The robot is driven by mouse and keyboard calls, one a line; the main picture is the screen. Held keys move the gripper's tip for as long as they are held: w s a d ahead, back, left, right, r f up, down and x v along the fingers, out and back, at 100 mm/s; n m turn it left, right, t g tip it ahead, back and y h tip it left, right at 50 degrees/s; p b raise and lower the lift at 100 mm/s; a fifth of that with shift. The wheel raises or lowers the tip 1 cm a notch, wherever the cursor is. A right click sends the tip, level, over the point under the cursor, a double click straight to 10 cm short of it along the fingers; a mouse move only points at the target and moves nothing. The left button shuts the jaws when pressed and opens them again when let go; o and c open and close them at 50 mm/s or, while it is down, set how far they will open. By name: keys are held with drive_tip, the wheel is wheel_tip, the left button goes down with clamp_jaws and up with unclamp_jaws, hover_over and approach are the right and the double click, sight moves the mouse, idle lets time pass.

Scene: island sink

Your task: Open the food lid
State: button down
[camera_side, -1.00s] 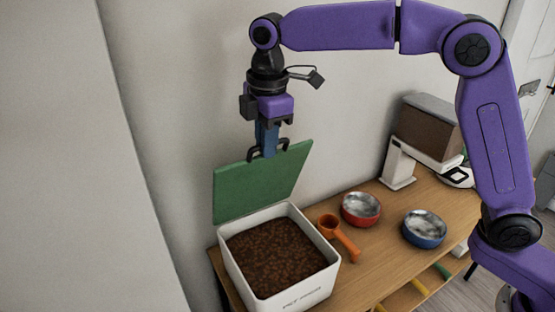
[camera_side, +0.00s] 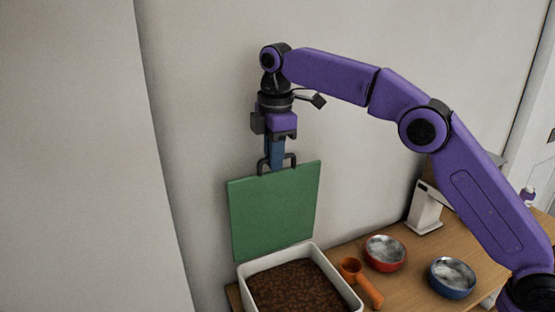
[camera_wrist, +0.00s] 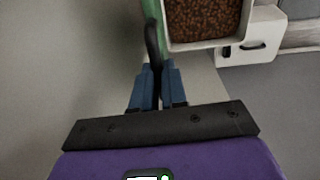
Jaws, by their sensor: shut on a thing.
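The green food lid (camera_side: 275,212) stands almost upright at the back of the white food box (camera_side: 352,296) in the side view. My gripper (camera_side: 275,168) is shut on the black handle (camera_side: 292,160) at the lid's top edge. In the wrist view my blue fingers (camera_wrist: 158,80) close around the handle (camera_wrist: 152,42). The lid shows there only as a narrow green strip (camera_wrist: 157,12). The box is open and full of brown kibble (camera_side: 300,288). The side view cuts off the front of the box.
An orange scoop (camera_side: 360,280) lies right of the box on the wooden counter (camera_side: 420,265). A red bowl (camera_side: 385,254) and a blue bowl (camera_side: 452,278) stand farther right. A white machine (camera_side: 426,208) stands by the wall behind them. The wall is close behind the lid.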

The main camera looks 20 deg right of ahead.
drive_tip(key=shift+w+d+f, duration=0.25)
drive_tip(key=shift+w+d, duration=0.2)
drive_tip(key=shift+w, duration=0.2)
drive_tip(key=c, duration=1.2)
unclamp_jaws()
drive_tip(key=shift+o, duration=0.2)
drive_tip(key=shift+a+r, duration=0.15)
drive_tip(key=shift+a, duration=0.05)
drive_tip(key=shift+a, duration=0.1)
